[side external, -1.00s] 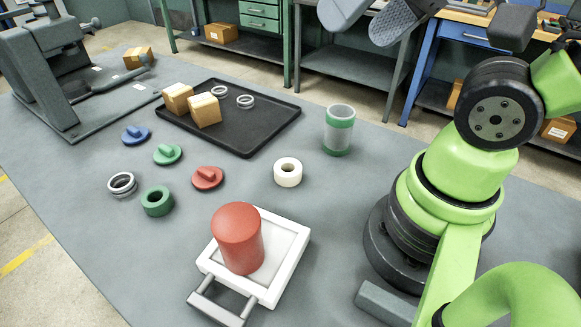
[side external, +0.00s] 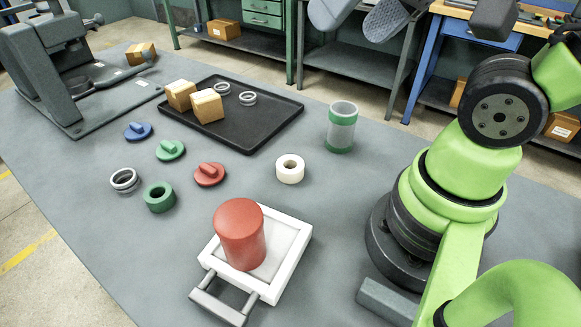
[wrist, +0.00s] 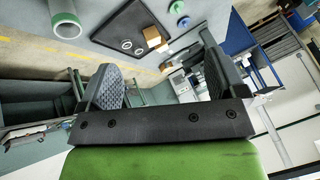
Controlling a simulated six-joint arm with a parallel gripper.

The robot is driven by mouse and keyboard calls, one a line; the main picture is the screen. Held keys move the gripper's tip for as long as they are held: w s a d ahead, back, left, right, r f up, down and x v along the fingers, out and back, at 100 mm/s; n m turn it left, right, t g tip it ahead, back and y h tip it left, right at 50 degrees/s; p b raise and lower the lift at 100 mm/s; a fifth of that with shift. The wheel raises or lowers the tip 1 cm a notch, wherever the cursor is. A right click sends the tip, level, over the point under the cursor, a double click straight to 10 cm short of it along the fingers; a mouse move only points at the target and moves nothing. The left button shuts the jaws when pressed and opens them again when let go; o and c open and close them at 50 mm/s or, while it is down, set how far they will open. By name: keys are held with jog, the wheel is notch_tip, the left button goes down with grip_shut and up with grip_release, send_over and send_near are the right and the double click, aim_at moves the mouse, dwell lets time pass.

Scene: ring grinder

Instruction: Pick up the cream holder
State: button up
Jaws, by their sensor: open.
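The cream holder (side external: 290,169) is a short, thick off-white ring with a hole in its top. It lies on the grey table near the middle of the side external view, apart from other things. I cannot make it out in the wrist view. My gripper (side external: 359,16) is high at the top of the side external view, well above and beyond the holder, and partly cut off by the frame. Its two grey padded fingers are apart with nothing between them. The wrist view also shows my gripper (wrist: 162,78) open and empty.
A clear cylinder with green bands (side external: 341,127) stands behind the holder. A red knob (side external: 209,174) and green ring (side external: 159,197) lie left. A red cylinder (side external: 239,234) stands on a white tray (side external: 290,262) in front. A black tray (side external: 262,125) holds boxes and rings.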

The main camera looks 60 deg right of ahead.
jog(key=w+d+f+g+h, duration=0.1)
jog(key=w+d+f+g, duration=0.1)
jog(key=w+f, duration=0.35)
jog(key=n+g, duration=0.2)
jog(key=g, duration=0.3)
send_over(291, 164)
jog(key=shift+h, duration=0.4)
notch_tip(291, 164, down, 19)
jog(key=shift+w+a+f, duration=0.1)
jog(key=shift+a, duration=0.05)
jog(key=shift+f, duration=3)
jog(key=shift+c, duration=0.5)
jog(key=c, duration=0.9)
